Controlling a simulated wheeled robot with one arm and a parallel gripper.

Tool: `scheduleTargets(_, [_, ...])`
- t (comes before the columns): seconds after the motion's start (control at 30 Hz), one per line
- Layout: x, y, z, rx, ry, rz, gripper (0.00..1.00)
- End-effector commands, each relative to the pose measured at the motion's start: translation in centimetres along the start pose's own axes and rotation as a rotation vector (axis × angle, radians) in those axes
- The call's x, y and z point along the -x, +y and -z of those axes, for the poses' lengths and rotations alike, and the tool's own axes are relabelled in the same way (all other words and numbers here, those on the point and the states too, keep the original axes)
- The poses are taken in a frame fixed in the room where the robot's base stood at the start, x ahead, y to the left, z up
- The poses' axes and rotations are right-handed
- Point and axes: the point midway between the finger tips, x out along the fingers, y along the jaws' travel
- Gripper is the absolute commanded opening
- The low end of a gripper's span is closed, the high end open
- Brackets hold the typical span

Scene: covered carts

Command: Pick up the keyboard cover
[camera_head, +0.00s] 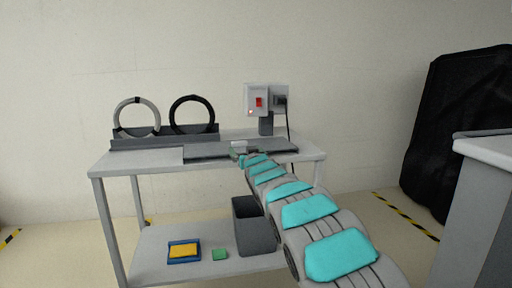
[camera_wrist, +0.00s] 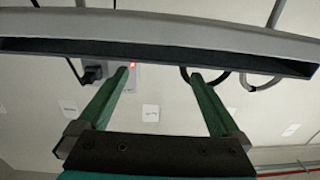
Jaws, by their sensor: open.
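The keyboard cover (camera_head: 208,151) appears to be the long, flat dark grey piece lying on the white cart's top, near its front edge. My gripper (camera_head: 236,152) is at the middle of it in the head view, and my arm hides part of its front. I cannot tell whether they touch.
The cart top (camera_head: 140,160) also holds a rack with two rings (camera_head: 165,141) at back left and a box with a red switch (camera_head: 258,101) at back right. The lower shelf holds a grey bin (camera_head: 255,228), a blue tray (camera_head: 171,259) and a green block (camera_head: 220,254).

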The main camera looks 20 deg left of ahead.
Motion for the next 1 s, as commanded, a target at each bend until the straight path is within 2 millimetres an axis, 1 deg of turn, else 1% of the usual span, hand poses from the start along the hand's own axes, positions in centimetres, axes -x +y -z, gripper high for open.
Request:
scheduleTargets(0.33, [-2.1, -0.1, 0.2, -0.001, 0.005, 0.002, 1.0])
scheduleTargets(0.57, [-3.1, -0.1, -0.1, -0.001, 0.0, 0.002, 1.0])
scheduleTargets(0.7, [-4.2, 0.0, 0.2, -0.003, 0.007, 0.002, 1.0])
scheduleTargets(0.83, [-5.3, -0.1, -0.2, -0.003, 0.0, 0.003, 1.0])
scheduleTargets(1.0, [-6.6, -0.1, 0.0, -0.002, 0.003, 0.003, 1.0])
